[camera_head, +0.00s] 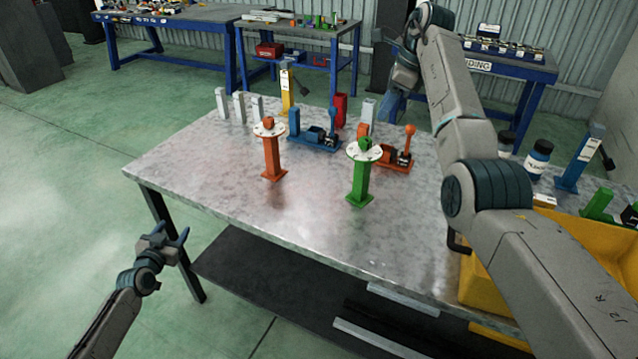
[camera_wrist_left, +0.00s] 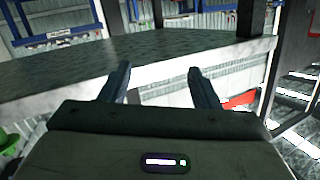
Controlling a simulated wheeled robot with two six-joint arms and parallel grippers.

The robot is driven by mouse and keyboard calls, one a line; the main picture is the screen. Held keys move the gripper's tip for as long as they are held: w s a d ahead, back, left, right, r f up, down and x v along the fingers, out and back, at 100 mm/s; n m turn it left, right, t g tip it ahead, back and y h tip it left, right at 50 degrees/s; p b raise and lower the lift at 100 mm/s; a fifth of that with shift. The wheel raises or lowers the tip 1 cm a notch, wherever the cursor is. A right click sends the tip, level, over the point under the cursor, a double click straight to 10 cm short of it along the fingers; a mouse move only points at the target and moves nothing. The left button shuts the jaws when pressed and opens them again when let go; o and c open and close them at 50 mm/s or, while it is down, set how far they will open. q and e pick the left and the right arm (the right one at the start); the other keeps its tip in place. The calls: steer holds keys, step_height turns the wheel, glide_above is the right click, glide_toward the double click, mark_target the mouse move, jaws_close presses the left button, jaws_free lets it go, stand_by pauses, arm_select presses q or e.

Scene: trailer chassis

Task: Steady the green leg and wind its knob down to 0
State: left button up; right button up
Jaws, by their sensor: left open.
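The green leg (camera_head: 360,184) stands upright on the metal table, right of the middle. My left gripper (camera_head: 170,238) is open and empty, off the table's front left corner and well apart from the green leg. In the left wrist view its two fingers (camera_wrist_left: 160,88) are spread with nothing between them. My right arm reaches over the table's right side to the back; its gripper (camera_head: 392,98) is partly hidden, and its fingers are not clear.
An orange leg (camera_head: 272,158) with a similar dial stands left of the green one. Blue (camera_head: 316,140) and orange (camera_head: 396,157) lever clamps stand behind. A yellow bin (camera_head: 600,250) is at the right. The front left of the metal table (camera_head: 200,180) is clear.

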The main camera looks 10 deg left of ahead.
arm_select(q)
steer(key=w+d+r+t+h, duration=0.1)
steer(key=w+d+r, duration=0.25)
steer(key=r, duration=0.35)
steer(key=w+d+r+t+h, duration=0.1)
steer(key=w+d+r+t, duration=0.2)
steer(key=r, duration=0.4)
steer(key=w+d+r+h, duration=0.1)
steer(key=w+d+r, duration=0.2)
steer(key=d, duration=0.3)
steer(key=w+d+r+h, duration=0.2)
steer(key=w+d+r, duration=0.1)
steer(key=d, duration=0.3)
steer(key=m+g+h, duration=0.5)
steer(key=h, duration=0.2)
glide_toward(359, 168)
steer(key=w, duration=0.1)
steer(key=x, duration=1.1)
steer(key=shift+s+d, duration=0.15)
steer(key=shift+c, duration=0.5)
